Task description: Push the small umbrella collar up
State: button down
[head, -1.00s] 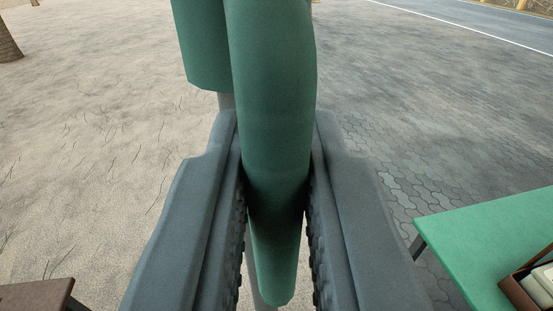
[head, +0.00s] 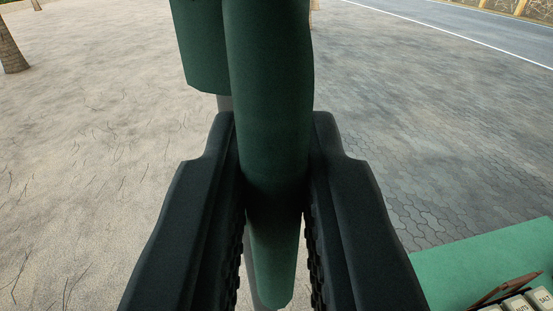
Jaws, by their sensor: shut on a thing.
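A dark green rounded piece (head: 268,100), which I take for the umbrella's collar or a part of it, runs from the top of the view down between the fingers. Its rounded lower end shows below them. My gripper (head: 275,190) is shut on this green piece, one ridged finger on each side. Behind it to the left hangs another green part (head: 203,45) of the umbrella. A thin grey pole (head: 224,103) shows below that part and is mostly hidden by my gripper and the green piece.
A green table (head: 480,262) stands at the lower right with a brown box (head: 507,289) holding labelled containers, one reading SALT. Sandy ground lies to the left, paving to the right, and a road beyond. A tree trunk (head: 12,52) stands far left.

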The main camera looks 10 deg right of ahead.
notch_tip(320, 180, up, 12)
jog(key=shift+f, duration=0.1)
dwell(0.5)
jog(key=c, duration=1.5)
grip_release()
jog(key=shift+s, duration=0.15)
jog(key=s+a, duration=0.3)
jog(key=s, duration=1.3)
jog(key=shift+s+a, duration=0.2)
jog(key=shift+s, duration=0.2)
